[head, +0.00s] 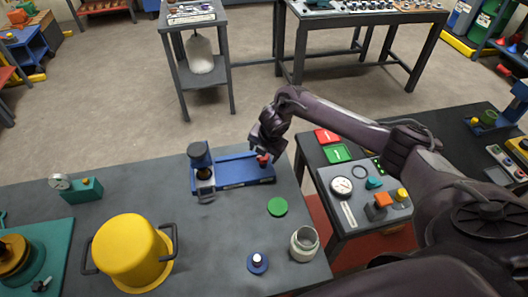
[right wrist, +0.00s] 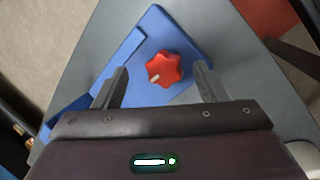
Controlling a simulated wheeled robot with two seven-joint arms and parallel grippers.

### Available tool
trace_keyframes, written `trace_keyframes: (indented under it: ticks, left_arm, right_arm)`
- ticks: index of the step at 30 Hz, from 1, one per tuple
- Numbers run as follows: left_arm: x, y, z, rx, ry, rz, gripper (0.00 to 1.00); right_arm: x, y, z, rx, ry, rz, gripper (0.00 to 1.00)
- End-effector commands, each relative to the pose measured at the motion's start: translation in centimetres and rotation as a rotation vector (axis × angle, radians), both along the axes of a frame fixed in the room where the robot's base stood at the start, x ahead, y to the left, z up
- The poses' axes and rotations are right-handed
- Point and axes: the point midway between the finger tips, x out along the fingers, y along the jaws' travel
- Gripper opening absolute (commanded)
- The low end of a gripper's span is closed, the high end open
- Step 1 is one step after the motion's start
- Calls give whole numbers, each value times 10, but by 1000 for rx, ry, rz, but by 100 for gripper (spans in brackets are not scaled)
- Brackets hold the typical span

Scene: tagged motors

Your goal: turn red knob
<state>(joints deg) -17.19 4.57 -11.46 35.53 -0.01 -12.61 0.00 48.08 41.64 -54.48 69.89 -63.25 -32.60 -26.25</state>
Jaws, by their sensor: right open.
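The red knob (right wrist: 165,69) is a lobed knob with a pale pointer mark, on the end of a blue base (right wrist: 124,62). In the head view the red knob (head: 263,159) shows at the right end of the blue fixture (head: 236,169) on the grey table. My right gripper (right wrist: 162,85) is open in the right wrist view, with one finger on each side of the knob and a gap on both sides. In the head view my right gripper (head: 264,148) is right over the knob and partly hides it. My left gripper is not in view.
A control panel (head: 366,193) with buttons and a gauge is to the right, beyond a gap.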

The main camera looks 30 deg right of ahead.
Motion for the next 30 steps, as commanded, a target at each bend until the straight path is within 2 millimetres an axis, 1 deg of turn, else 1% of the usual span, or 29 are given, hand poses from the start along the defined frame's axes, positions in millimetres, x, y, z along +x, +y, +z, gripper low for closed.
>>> trace_keyframes:
  ticks: [1,16,19,30]
  left_arm:
    - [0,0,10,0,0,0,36]
    - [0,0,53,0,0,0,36]
    - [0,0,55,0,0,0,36]
    - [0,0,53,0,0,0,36]
  right_arm:
    - [0,0,11,0,-1,0,66]
    - [0,0,60,0,0,0,66]
    - [0,0,62,0,0,0,66]
    - [0,0,60,0,0,0,66]
